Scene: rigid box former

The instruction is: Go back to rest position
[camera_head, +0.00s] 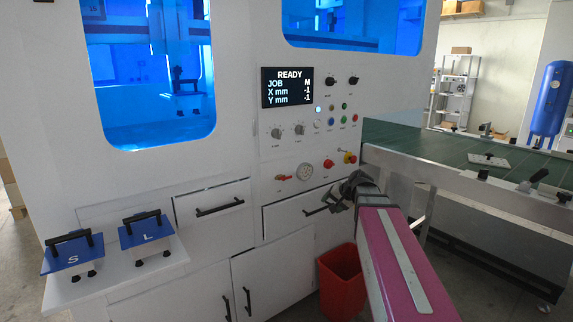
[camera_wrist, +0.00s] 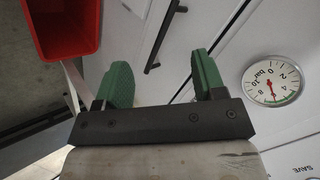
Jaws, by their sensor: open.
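My gripper (camera_wrist: 160,82) shows in the wrist view with its two green fingers apart and nothing between them. A black drawer handle (camera_wrist: 166,36) and white cabinet front lie beyond the fingers. In the head view my pink arm reaches from the lower right to the machine's front, its dark wrist near the right drawer (camera_head: 290,216). The fingertips are hidden there. I cannot tell how far the gripper is from the drawer front.
A round gauge (camera_wrist: 272,81) shows right of the fingers. A red bin (camera_head: 341,283) stands below my wrist. The display (camera_head: 287,87) reads READY. Blue plates marked S (camera_head: 73,254) and L (camera_head: 146,230) sit on the left ledge. A green conveyor (camera_head: 440,147) is at right.

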